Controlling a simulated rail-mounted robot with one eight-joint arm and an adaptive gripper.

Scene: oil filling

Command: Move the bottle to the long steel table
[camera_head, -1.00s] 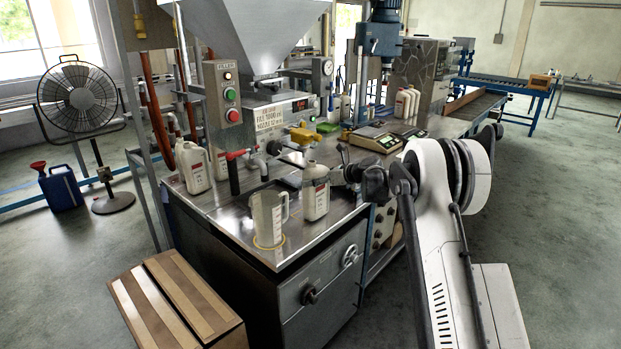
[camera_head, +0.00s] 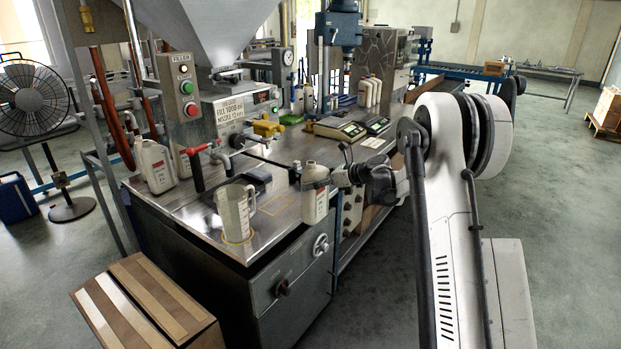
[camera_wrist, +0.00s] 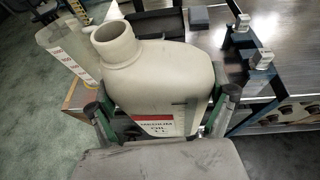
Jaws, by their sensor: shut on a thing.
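A cream oil bottle (camera_head: 315,204) with a red and white label and open neck is upright in my gripper (camera_head: 333,181), at the right edge of the steel filling bench (camera_head: 190,203). Whether its base touches the bench is unclear. In the wrist view, the bottle (camera_wrist: 150,68) fills the middle, with the fingers of my gripper (camera_wrist: 163,108) closed on its two sides. A long steel-topped table (camera_head: 400,118) runs back to the right of the filling bench and carries scales and bottles.
A clear measuring jug (camera_head: 236,212) stands left of the bottle. Another cream bottle (camera_head: 155,166) stands further left. Two scales (camera_head: 340,128) and several bottles (camera_head: 369,92) occupy the long table. A wooden-topped step (camera_head: 145,300) is in front.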

